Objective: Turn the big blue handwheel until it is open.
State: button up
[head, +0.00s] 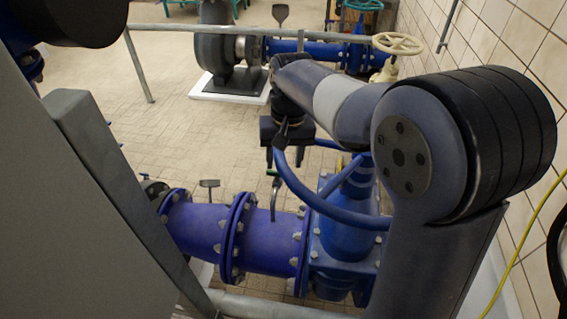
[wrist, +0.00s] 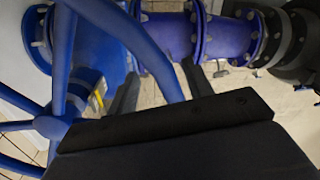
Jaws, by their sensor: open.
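The big blue handwheel (head: 318,205) sits on top of a blue valve (head: 345,238), partly hidden behind my arm in the head view. In the wrist view its curved rim (wrist: 135,40) runs diagonally from the top left, with spokes and the hub (wrist: 52,126) at left. My gripper (head: 288,153) is open at the left part of the rim, pointing down. In the wrist view the rim passes between the two dark fingers of my gripper (wrist: 161,72). I cannot tell whether either finger touches it.
A blue flanged pipe (head: 205,228) runs left from the valve. A grey rail (head: 190,28) crosses behind, with another pipe and a cream handwheel (head: 398,43) beyond. A tiled wall (head: 505,35) and a yellow cable (head: 520,255) are at right.

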notch_tip(320, 180, up, 9)
jog(key=shift+d+f, duration=0.15)
jog(key=shift+d, duration=0.15)
jog(key=f, duration=1.1)
jog(key=shift+a, duration=0.35)
jog(key=shift+w+a+r, duration=0.1)
jog(key=shift+w+a, duration=0.05)
jog(key=shift+w, duration=0.3)
jog(key=shift+s, duration=0.1)
